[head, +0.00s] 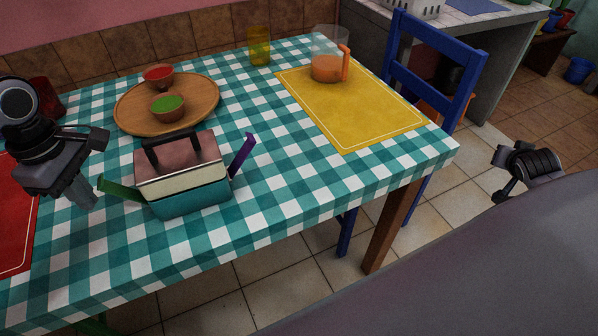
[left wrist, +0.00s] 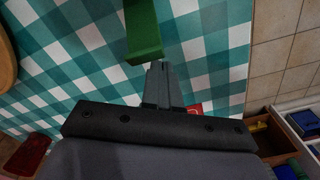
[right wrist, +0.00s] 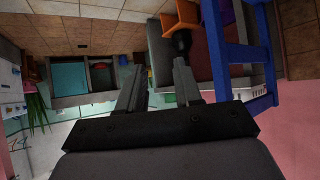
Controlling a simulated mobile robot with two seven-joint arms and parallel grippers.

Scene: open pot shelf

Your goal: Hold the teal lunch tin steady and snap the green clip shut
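The lunch tin (head: 192,196) stands on the checked table, with a teal base, a cream middle band, a dull red lid and a black handle. Its green clip (head: 121,189) sticks out to the left, swung open. A purple clip (head: 242,154) sticks up and out on the right side. My left gripper (head: 84,194) is just left of the green clip, its fingers together and empty. In the left wrist view the green clip (left wrist: 144,38) is just beyond the fingertips, apart from them. My right gripper (right wrist: 157,78) is open and empty, away from the table at the right.
A yellow mat (head: 350,110), a pitcher (head: 326,66) and a yellow glass (head: 259,46) are farther right. A blue chair (head: 432,75) stands at the table's right end.

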